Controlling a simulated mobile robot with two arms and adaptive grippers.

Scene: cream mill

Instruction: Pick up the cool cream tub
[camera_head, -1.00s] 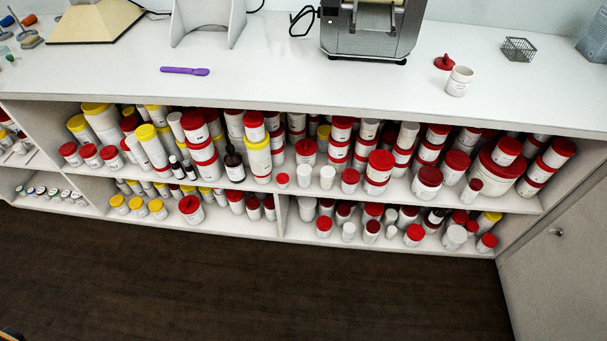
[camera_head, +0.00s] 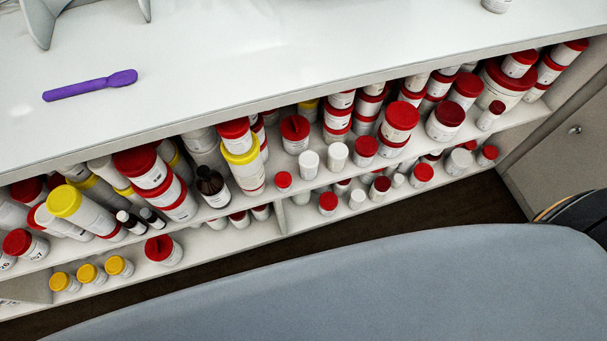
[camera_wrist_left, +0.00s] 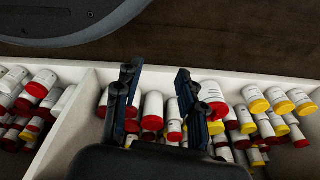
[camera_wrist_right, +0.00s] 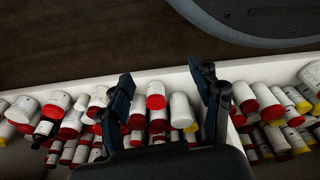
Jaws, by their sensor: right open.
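A small white tub (camera_head: 497,4) stands on the counter and is cut off by the top edge of the head view. Only its lower part shows. Many white tubs with red or yellow lids fill the shelves below; their labels are too small to read, so I cannot tell which tub is the cool cream. My left gripper (camera_wrist_left: 155,95) is open and empty in the left wrist view, with shelf tubs beyond its fingers. My right gripper (camera_wrist_right: 168,98) is open and empty in the right wrist view, also with shelf tubs beyond it. Neither gripper shows in the head view.
A purple spatula (camera_head: 90,86) lies on the white counter (camera_head: 270,60), whose middle is otherwise clear. A shelf divider (camera_wrist_left: 72,125) shows in the left wrist view. A cabinet door (camera_head: 565,155) stands at the right, and dark floor (camera_head: 400,215) lies below the shelves.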

